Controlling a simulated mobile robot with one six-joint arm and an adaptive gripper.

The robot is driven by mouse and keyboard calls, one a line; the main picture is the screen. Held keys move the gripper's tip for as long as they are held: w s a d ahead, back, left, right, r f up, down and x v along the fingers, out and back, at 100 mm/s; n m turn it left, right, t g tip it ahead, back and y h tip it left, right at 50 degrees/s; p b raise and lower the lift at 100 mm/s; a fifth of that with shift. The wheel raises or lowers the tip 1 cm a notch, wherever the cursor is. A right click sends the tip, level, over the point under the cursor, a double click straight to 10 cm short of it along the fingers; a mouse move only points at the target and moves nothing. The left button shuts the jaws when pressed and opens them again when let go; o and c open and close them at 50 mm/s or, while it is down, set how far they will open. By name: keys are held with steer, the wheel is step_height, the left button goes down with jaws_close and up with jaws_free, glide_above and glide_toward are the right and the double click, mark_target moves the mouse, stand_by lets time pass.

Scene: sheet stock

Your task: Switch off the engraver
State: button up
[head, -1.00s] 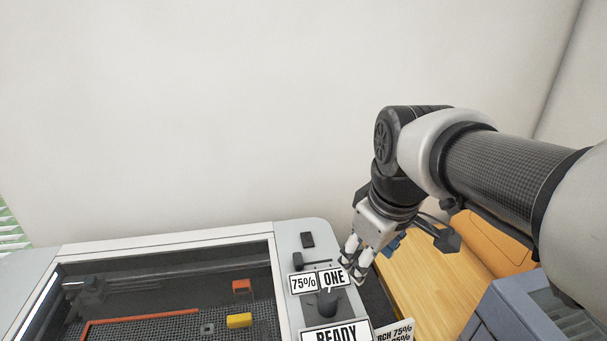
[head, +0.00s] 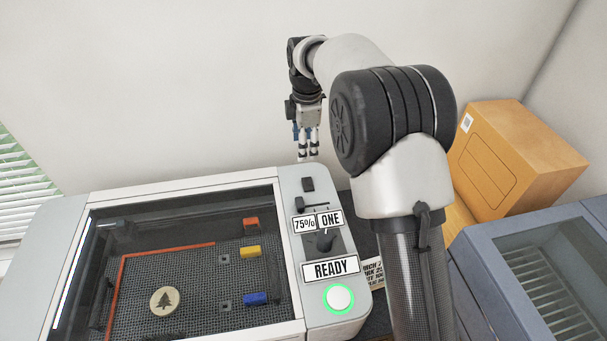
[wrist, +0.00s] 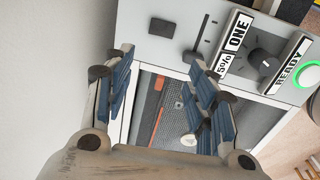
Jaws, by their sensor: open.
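The engraver (head: 180,184) is a light grey machine with a glass lid, at the left and middle of the head view. Its control strip (head: 293,211) carries a dark rocker switch (head: 308,184) at the far end, a slider, a dark knob (head: 324,240) and a green-ringed button (head: 339,298). Labels read "75%", "ONE" and "READY". The switch also shows in the wrist view (wrist: 162,27). My gripper (head: 308,157) is open and empty, pointing down just behind the switch, apparently above it. In the wrist view the switch lies beyond its spread fingers (wrist: 160,62).
Under the lid lie a wooden disc with a tree mark (head: 164,300) and orange, yellow and blue blocks. A cardboard box (head: 520,160) and a blue-grey machine (head: 480,250) stand at the right. A white wall is close behind my gripper.

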mark_target(303, 185)
steer(key=f, duration=0.5)
steer(key=w+f, duration=0.1)
steer(key=f, duration=0.5)
steer(key=w+f, duration=0.1)
steer(key=f, duration=0.4)
steer(key=shift+a+f, duration=0.15)
steer(key=shift+f, duration=0.25)
steer(key=shift+c, duration=0.6)
